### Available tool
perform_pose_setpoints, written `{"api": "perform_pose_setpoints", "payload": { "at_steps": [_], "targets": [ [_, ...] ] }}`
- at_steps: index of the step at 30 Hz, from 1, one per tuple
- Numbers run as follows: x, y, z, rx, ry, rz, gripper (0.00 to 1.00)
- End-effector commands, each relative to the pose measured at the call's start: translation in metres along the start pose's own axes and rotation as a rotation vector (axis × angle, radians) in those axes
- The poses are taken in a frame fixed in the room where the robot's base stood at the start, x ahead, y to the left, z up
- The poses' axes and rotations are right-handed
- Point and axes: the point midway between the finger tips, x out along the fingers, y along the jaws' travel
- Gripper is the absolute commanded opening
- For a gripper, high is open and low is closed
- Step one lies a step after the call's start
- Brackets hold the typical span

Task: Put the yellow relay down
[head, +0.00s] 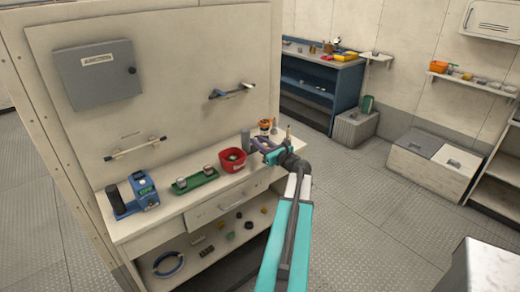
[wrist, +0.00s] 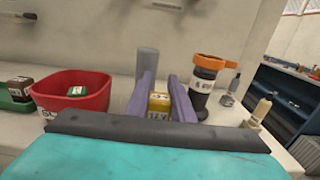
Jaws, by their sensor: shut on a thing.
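The yellow relay (wrist: 159,103) shows in the wrist view between the two purple fingers of my gripper (wrist: 161,98). My gripper is shut on it. In the head view my gripper (head: 262,146) is over the right end of the white workbench, just right of the red bin; the relay cannot be made out there. Whether the relay touches the bench top is hard to tell.
Left of my gripper is the red bin (wrist: 70,115) with a green block (wrist: 78,91) inside. A grey cylinder (wrist: 148,62) stands behind the fingers. An orange-topped dark jar (wrist: 205,85) stands close on the right.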

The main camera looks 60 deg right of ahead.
Motion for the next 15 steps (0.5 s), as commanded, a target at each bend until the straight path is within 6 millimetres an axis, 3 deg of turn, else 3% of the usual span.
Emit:
{"api": "perform_pose_setpoints", "payload": {
  "at_steps": [15],
  "targets": [
    [0.000, 0.000, -0.036, 0.000, 0.000, 0.000, 0.00]
  ]
}}
